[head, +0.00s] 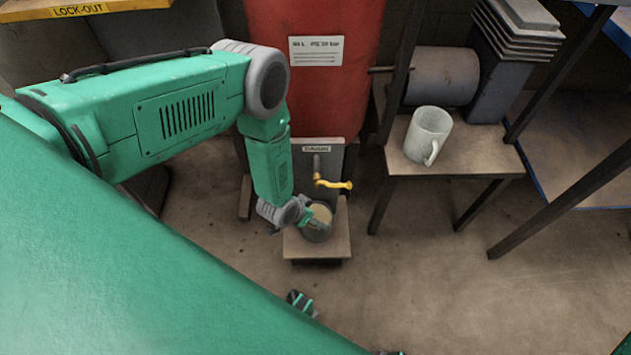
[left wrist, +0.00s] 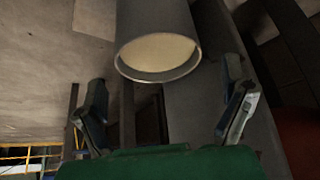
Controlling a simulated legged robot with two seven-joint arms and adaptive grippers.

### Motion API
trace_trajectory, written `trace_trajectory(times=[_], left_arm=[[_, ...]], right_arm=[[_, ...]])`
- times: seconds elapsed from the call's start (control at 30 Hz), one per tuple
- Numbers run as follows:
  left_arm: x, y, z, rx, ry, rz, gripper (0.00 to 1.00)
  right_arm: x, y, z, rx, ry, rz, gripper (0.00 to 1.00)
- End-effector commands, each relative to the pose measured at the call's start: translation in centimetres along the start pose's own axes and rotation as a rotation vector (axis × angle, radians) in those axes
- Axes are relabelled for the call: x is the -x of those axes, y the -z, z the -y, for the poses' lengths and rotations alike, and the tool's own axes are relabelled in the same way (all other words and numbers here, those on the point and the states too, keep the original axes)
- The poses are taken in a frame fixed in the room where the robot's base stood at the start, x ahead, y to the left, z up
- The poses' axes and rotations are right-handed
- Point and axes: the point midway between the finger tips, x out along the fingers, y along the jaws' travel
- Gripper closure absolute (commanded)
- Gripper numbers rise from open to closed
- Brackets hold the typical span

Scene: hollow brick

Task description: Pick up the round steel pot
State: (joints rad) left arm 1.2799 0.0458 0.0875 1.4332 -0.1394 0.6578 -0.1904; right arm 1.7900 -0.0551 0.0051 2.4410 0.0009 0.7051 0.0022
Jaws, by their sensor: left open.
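The round steel pot (head: 318,236) stands on a small low shelf under a tap with a yellow handle, in the middle of the head view. My left gripper (head: 306,214) is at its rim in the head view, covering part of the pot's left and upper side. In the left wrist view the grey pot (left wrist: 157,55) has its open mouth toward the camera, with a pale tan inside. My left gripper (left wrist: 165,108) is open, its two fingers spread wide to either side below the pot's mouth. Nothing is between the fingers.
The yellow-handled tap (head: 332,183) is just above the pot, close to my left wrist. A large red cylinder (head: 320,90) stands behind. A white mug (head: 428,135) sits on a wooden stand (head: 460,163) to the right. The floor (head: 430,270) in front is mostly clear.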

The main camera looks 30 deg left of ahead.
Motion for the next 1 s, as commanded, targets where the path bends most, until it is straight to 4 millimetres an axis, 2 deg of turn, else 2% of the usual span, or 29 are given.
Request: trace_trajectory(times=[0.1,0.23,0.57,0.7,0.73,1.0], left_arm=[[-2.4,-0.5,0.0,0.0,0.0,-0.002,0.09],[-4.0,-0.5,0.1,0.0,-0.002,-0.001,0.09],[-4.4,-0.3,0.2,0.001,-0.002,-0.001,0.09],[-4.4,-0.3,0.2,0.001,-0.001,-0.001,0.57],[-4.4,-0.3,0.2,0.001,-0.001,-0.001,0.64],[-4.3,-0.2,0.2,0.001,-0.002,-0.004,0.64]], right_arm=[[-1.6,-0.1,0.0,-0.001,0.0,0.0,0.6],[-2.5,-0.2,0.0,-0.001,-0.001,0.001,0.6],[-2.5,-0.1,0.0,0.0,0.0,0.0,0.6],[-2.5,-0.1,0.0,-0.001,0.0,0.0,0.6],[-2.5,-0.1,0.0,-0.001,0.0,0.0,0.6],[-2.5,-0.1,0.0,-0.001,0.0,0.0,0.6]])
